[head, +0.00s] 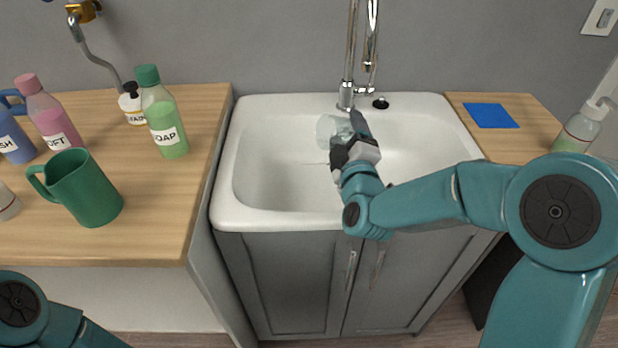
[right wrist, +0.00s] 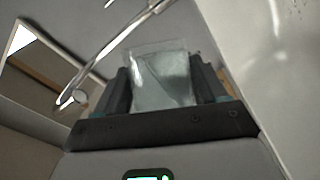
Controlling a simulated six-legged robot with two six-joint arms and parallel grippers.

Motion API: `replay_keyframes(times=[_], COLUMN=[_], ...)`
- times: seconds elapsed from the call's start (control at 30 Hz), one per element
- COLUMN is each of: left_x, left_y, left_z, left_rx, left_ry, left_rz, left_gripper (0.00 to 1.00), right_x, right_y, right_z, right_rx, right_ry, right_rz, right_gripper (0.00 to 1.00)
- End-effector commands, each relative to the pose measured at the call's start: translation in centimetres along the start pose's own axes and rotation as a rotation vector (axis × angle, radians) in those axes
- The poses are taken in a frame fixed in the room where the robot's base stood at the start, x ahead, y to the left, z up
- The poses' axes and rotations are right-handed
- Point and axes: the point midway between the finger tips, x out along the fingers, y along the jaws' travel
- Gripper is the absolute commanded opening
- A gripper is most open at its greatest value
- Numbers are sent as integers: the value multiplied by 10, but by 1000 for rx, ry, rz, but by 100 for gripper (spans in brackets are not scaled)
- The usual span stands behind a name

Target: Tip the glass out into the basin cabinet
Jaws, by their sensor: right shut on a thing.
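The basin cabinet (head: 290,270) is a grey cabinet with a white sink basin (head: 262,165) on top. My right gripper (head: 346,132) is over the basin, just in front of the tap. It is shut on a clear glass (head: 326,128), which looks tilted toward the left above the basin. In the right wrist view the glass (right wrist: 162,78) sits between both dark fingers. Whether liquid is in it or flowing out I cannot tell. My left gripper is out of view; only part of that arm shows at the lower left.
A chrome tap (head: 347,85) rises behind the glass. On the left counter (head: 150,240) stand a green jug (head: 85,190), a green soap bottle (head: 163,120) and several other bottles. A blue cloth (head: 491,115) and a pump bottle (head: 582,128) are on the right counter.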

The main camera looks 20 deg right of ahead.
Motion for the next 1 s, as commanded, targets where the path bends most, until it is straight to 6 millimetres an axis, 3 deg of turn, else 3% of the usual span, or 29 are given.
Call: replay_keyframes(times=[1.0], left_x=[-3], left_y=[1], left_z=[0], left_rx=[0], left_ry=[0], left_rz=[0], left_gripper=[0], right_x=[-5], right_y=[0], right_z=[-16], right_rx=[-224], right_ry=[55], right_rz=[81], right_gripper=[33])
